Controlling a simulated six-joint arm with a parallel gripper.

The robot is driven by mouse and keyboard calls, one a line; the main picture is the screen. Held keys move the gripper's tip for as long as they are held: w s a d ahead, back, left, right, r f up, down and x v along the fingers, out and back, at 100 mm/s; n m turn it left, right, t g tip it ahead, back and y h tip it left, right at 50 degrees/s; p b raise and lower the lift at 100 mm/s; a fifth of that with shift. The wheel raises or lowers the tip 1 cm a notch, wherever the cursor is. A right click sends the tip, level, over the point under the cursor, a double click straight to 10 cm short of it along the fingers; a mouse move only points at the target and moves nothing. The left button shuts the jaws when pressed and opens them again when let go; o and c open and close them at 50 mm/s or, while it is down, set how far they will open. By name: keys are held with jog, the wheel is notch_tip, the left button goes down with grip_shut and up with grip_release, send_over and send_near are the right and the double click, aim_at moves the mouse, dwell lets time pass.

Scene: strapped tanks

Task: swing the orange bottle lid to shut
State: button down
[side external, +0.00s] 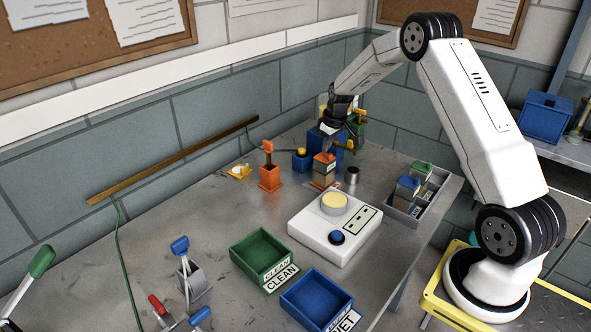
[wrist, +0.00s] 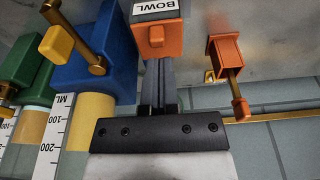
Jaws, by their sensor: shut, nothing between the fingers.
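The orange bottle lid (side external: 324,158) is on a small grey-brown bottle (side external: 323,174) near the back of the table. In the wrist view the orange lid (wrist: 160,45) shows at the top centre, next to a white label reading BOWL. My gripper (side external: 328,148) points down just over the lid. In the wrist view my gripper's fingers (wrist: 159,62) are together with nothing between them, and their tips reach the lid's edge. I cannot tell whether they touch it. The lid's hinge and exact angle are not clear.
A blue tank (wrist: 95,45) and a green tank (wrist: 27,65) stand close behind. An orange lever stand (side external: 270,178) is to the left. A metal cup (side external: 352,175) and white button box (side external: 335,235) are nearby. A grey tray (side external: 403,208) holds lidded bottles at right.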

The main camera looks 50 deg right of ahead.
aim_at(325, 160)
jog(key=shift+r, duration=2.15)
jog(key=shift+s+a+r, duration=0.1)
jog(key=shift+a+r, duration=0.1)
jog(key=shift+a, duration=0.45)
jog(key=s+a+r, duration=0.1)
jog(key=s+a, duration=0.3)
jog(key=a, duration=0.4)
jog(key=s+a+r, duration=0.1)
jog(key=s+a, duration=0.4)
jog(key=a, duration=0.3)
jog(key=s+a, duration=0.8)
jog(key=s, duration=0.4)
jog(key=shift+s+a+f, duration=0.2)
jog(key=shift+s+f, duration=0.1)
jog(key=shift+f, duration=0.05)
